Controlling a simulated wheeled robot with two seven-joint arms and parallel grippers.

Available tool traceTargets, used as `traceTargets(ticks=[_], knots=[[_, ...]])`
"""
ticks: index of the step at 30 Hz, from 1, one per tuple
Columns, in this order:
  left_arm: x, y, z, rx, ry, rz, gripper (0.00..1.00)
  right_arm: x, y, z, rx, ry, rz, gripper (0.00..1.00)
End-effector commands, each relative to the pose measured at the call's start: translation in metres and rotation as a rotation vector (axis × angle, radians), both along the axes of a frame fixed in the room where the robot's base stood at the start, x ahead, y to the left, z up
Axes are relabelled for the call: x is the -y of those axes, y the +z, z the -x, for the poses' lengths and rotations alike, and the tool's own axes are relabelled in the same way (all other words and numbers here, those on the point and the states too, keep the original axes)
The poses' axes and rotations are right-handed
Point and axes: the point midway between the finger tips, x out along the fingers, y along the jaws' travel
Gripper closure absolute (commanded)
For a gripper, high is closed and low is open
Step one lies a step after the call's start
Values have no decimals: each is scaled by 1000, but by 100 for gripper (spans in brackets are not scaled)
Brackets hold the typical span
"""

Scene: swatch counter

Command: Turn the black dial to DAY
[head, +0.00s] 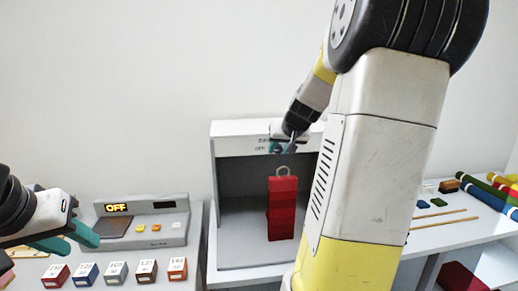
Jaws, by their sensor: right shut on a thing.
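A grey light booth (225,215) stands in the middle of the head view, with a white header panel (232,142) across its top. Small dark lettering on the header shows just left of my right gripper; one line looks like OFF, and the rest is too small to read surely. My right gripper (283,146) is at the header, shut on the black dial, which its fingers and wrist hide. I cannot tell where the dial points. My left gripper (76,240) is open and empty at the far left, above the counter.
A red swatch block with a ring (283,208) stands inside the booth. A grey device with a lit OFF display (117,208) sits to its left, with several labelled colour blocks (115,272) in front. Coloured rolls and sticks (440,222) lie on the right counter, partly behind my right arm.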

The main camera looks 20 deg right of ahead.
Motion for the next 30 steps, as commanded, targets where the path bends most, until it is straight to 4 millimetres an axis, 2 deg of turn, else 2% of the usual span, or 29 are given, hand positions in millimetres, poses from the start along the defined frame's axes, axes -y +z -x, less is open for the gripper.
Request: traceTargets(ticks=[11, 21, 30], knots=[[0, 0, 0, 0, 0, 0, 64, 5, -1, 1, 53, -3, -227, 100], [0, 0, 0, 0, 0, 0, 64, 9, -3, 2, 125, -1, -523, 100], [0, 0, 0, 0, 0, 0, 64, 10, -4, 3, 171, 0, -720, 100]])
